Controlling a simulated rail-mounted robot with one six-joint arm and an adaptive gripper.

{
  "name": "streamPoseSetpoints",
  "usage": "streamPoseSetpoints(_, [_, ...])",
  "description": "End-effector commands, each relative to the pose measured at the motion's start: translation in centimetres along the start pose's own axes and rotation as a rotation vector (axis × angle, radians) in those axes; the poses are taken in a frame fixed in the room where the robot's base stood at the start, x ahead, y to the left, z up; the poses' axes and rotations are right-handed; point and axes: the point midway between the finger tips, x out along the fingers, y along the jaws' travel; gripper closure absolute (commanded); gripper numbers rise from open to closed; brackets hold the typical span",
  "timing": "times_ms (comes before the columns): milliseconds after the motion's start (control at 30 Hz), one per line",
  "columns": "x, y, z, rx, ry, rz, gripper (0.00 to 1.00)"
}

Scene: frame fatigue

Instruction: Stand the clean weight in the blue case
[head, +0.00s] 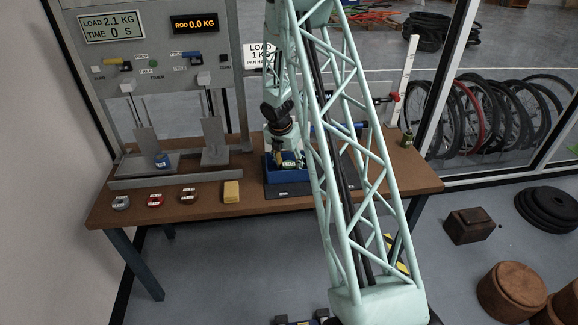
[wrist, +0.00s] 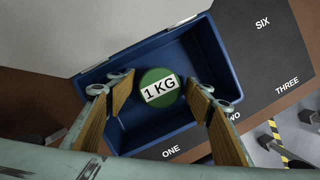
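A green round weight (wrist: 160,88) labelled 1 KG is inside the open blue case (wrist: 130,143), its label facing the wrist camera. In the head view the blue case (head: 290,175) is on the brown bench, and the weight shows only partly below my gripper (head: 285,150). In the wrist view my gripper (wrist: 160,82) reaches into the case, with one finger on each side of the weight. The fingertips are very close to its sides; I cannot tell whether they touch it. Whether the weight rests on the case floor is also unclear.
Several round labelled weights (head: 156,200) and a yellow block (head: 231,192) line the bench front. A dark numbered mat (wrist: 262,65) is beside the case.

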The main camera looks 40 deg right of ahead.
Motion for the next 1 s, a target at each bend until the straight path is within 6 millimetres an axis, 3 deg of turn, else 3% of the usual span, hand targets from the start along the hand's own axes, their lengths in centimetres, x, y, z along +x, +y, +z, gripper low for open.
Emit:
streamPoseSetpoints(467, [-1.0, 0.0, 0.1, 0.000, -0.001, 0.001, 0.52])
streamPoseSetpoints(1000, [-7.6, 0.1, 0.2, 0.001, -0.001, 0.001, 0.52])
